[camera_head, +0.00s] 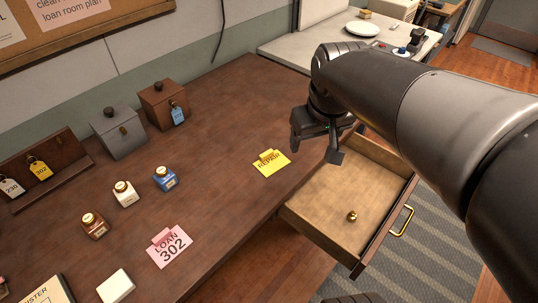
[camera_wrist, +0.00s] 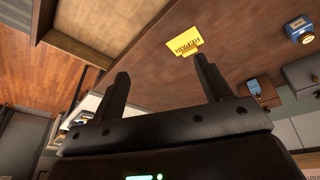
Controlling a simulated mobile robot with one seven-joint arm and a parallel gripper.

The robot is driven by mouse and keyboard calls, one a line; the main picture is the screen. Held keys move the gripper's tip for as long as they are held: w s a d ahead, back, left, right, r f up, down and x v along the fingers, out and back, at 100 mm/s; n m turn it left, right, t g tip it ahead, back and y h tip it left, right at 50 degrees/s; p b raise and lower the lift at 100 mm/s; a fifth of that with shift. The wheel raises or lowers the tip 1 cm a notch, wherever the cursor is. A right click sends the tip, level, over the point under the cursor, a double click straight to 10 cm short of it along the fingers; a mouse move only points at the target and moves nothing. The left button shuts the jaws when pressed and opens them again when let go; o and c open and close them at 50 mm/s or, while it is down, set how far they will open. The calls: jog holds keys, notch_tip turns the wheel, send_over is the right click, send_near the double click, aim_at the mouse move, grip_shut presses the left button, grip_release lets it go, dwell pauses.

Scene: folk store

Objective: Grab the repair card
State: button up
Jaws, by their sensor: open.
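The yellow repair card (camera_head: 271,164) lies on the brown desk near its right edge, beside the open drawer. A small raised yellow tab stands on it. The card also shows in the wrist view (camera_wrist: 184,40), just beyond the tip of one finger and upside down there. My gripper (camera_head: 316,150) is above the desk's edge and the drawer, to the right of the card and apart from it. In the wrist view my gripper (camera_wrist: 160,80) has its two fingers spread wide with nothing between them.
The open drawer (camera_head: 328,193) holds a small brass knob-like object (camera_head: 352,216). A pink loan card (camera_head: 170,246), several ink bottles (camera_head: 165,179), a grey box (camera_head: 118,132) and a brown box (camera_head: 165,106) stand left of the card. The desk around the card is clear.

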jog(key=w+a+f+n+g, duration=0.2)
jog(key=w+a+f, duration=0.2)
jog(key=w, duration=0.5)
jog(key=n+g, duration=0.2)
jog(key=n, duration=0.1)
send_over(268, 154)
jog(key=s, duration=0.1)
jog(key=f, duration=1.3)
jog(key=shift+s+d+f, duration=0.2)
jog(key=shift+d, duration=0.05)
jog(key=f, duration=0.1)
jog(key=w+f, duration=0.1)
jog(key=f, duration=0.2)
jog(key=shift+w+a, duration=0.15)
jog(key=shift+a, duration=0.15)
jog(key=shift+f, duration=0.5)
jog(key=shift+c, duration=0.4)
jog(key=c, duration=1)
jog(key=shift+r, duration=0.15)
